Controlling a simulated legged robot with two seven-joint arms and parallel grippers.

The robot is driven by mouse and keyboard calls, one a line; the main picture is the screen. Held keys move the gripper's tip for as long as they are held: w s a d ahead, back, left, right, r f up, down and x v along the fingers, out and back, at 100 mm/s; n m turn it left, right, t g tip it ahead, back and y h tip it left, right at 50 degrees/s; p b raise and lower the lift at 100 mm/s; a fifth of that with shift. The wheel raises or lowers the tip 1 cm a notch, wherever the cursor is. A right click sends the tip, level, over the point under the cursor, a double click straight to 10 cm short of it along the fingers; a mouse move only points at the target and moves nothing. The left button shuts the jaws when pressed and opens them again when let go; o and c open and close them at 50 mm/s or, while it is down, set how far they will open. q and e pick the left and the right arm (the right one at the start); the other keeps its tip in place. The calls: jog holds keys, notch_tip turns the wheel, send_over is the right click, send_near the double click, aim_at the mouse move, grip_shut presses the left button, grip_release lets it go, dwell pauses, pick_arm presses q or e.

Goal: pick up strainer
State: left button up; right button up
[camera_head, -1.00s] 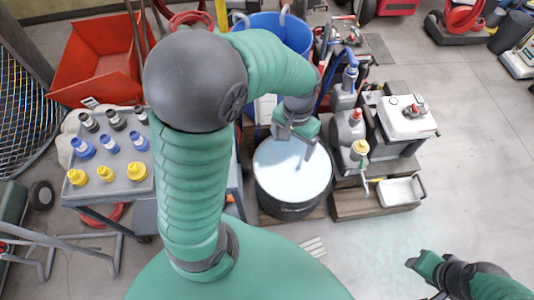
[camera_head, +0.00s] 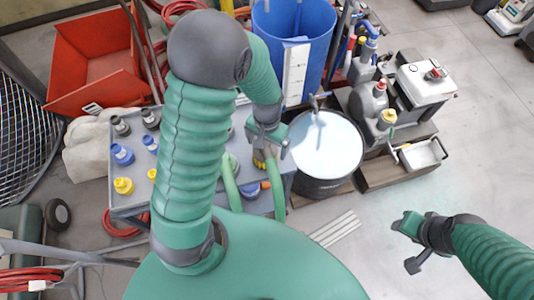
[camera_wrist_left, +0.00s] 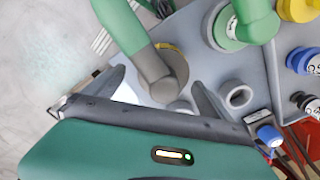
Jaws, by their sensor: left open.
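My left gripper (camera_head: 268,140) is open above the right end of the grey cart top (camera_head: 133,198), left of the drum. In the left wrist view its two dark fingers (camera_wrist_left: 160,92) stand apart. A round grey-brown piece with a yellowish rim (camera_wrist_left: 178,66) lies beyond the fingers, partly covered by a green tube with a grey end (camera_wrist_left: 128,28). A small grey ring-shaped piece (camera_wrist_left: 238,95) is to the right of the fingers. I cannot tell which piece is the strainer. My right gripper (camera_head: 406,243) is above the floor at right, away from the cart.
A drum with a pale top (camera_head: 326,145) stands right of the cart, in front of a blue bin (camera_head: 312,30). Blue-capped (camera_head: 122,154) and yellow-capped (camera_head: 124,186) pieces stand on the cart. A red bin (camera_head: 85,70) is at the back left.

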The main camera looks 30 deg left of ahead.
pick_arm(q)
jog(key=f, duration=0.3)
jog(key=s+f, duration=0.1)
jog(key=shift+a+f, duration=0.15)
jog(key=shift+a, duration=0.15)
jog(key=shift+w+a+f, duration=0.1)
jog(key=shift+w+a, duration=0.05)
jog(key=shift+w, duration=0.05)
jog(key=shift+s+d, duration=0.1)
jog(key=shift+d, duration=0.3)
jog(key=c, duration=0.8)
jog(key=shift+a, duration=0.15)
jog(key=c, duration=1.1)
jog(key=shift+o, duration=0.2)
jog(key=shift+r, duration=0.25)
